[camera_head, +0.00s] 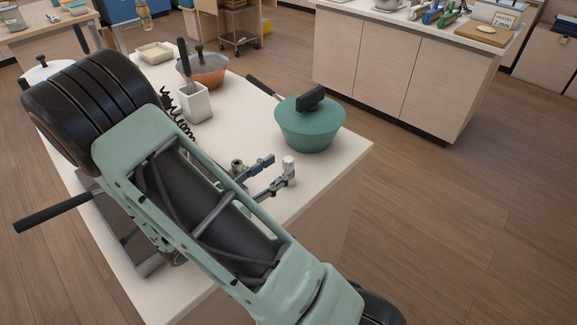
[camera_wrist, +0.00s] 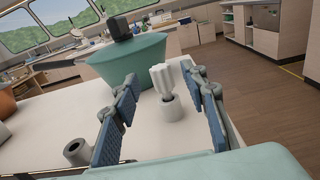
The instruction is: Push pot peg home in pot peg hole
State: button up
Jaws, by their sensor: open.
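A pale fluted peg (camera_wrist: 161,76), which I take as the pot peg, stands upright in a short grey round socket (camera_wrist: 171,108) on the white counter. Much of the peg shows above the socket rim. In the head view the peg (camera_head: 289,162) is small, just beyond my fingers. My gripper (camera_wrist: 160,82) is open, with one blue-padded finger on each side of the peg and visible gaps to both. It also shows in the head view (camera_head: 277,168). The inside of the socket is hidden.
A second hollow grey cylinder (camera_wrist: 77,151) stands at the lower left, near my left finger. A green lidded pot (camera_head: 310,127) stands close behind the peg. A utensil holder (camera_head: 195,104) and an orange pot (camera_head: 204,73) stand farther back. The counter's right edge is near.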

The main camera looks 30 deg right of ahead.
aim_at(284, 163)
jog(key=shift+x, duration=2.4)
grip_shut()
